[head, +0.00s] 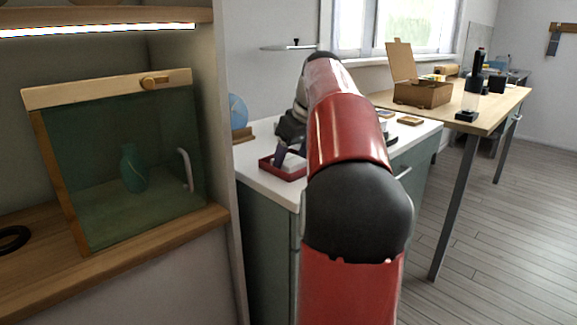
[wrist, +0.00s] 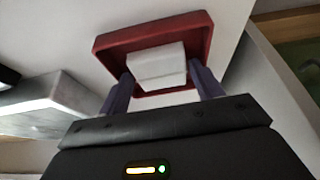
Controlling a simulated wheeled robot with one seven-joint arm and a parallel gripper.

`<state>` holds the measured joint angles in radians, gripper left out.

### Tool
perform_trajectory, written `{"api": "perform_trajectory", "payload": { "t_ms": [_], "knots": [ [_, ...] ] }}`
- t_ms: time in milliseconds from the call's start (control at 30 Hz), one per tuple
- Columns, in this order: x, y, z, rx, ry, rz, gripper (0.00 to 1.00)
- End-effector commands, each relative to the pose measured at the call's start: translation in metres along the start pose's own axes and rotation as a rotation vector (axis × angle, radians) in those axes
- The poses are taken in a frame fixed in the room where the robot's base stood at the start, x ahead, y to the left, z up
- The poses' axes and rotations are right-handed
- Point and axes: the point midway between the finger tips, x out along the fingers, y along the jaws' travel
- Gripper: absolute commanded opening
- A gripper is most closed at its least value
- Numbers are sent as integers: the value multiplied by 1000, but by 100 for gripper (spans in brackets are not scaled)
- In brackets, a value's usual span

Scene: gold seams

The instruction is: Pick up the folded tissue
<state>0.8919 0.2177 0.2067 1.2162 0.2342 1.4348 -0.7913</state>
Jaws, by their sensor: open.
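The folded tissue (wrist: 157,66) is a white block-like pad lying in a red tray (wrist: 118,41). In the head view the tissue (head: 293,161) shows as a small white patch in the red tray (head: 271,166) on the white counter. My gripper (wrist: 161,74) is open, with one dark bluish finger on each side of the tissue. Its fingertips reach into the tray area close to the tissue's sides; I cannot tell whether they touch it. In the head view my arm hides part of the counter beyond the tray.
The white counter (head: 262,184) also holds a blue round object (head: 238,110) on a wooden base. A glass-fronted cabinet (head: 75,160) with a green vase (head: 132,168) stands at left. A wooden table (head: 500,103) with an open cardboard box (head: 423,94) is at right. Floor at right is clear.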

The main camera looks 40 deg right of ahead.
Motion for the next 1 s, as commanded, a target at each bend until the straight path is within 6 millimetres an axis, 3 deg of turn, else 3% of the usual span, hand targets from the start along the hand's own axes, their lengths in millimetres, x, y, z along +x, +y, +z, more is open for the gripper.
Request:
{"api": "perform_trajectory", "payload": {
  "t_ms": [267, 467, 800, 1000],
  "knots": [
    [3, 0, 0, 0, 0, 1, 64],
    [3, 0, 0, 0, 0, 1, 38],
    [1, 0, -1, 0, 0, 1, 38],
    [-9, -4, -8, 0, 0, 1, 38]
  ]
}}
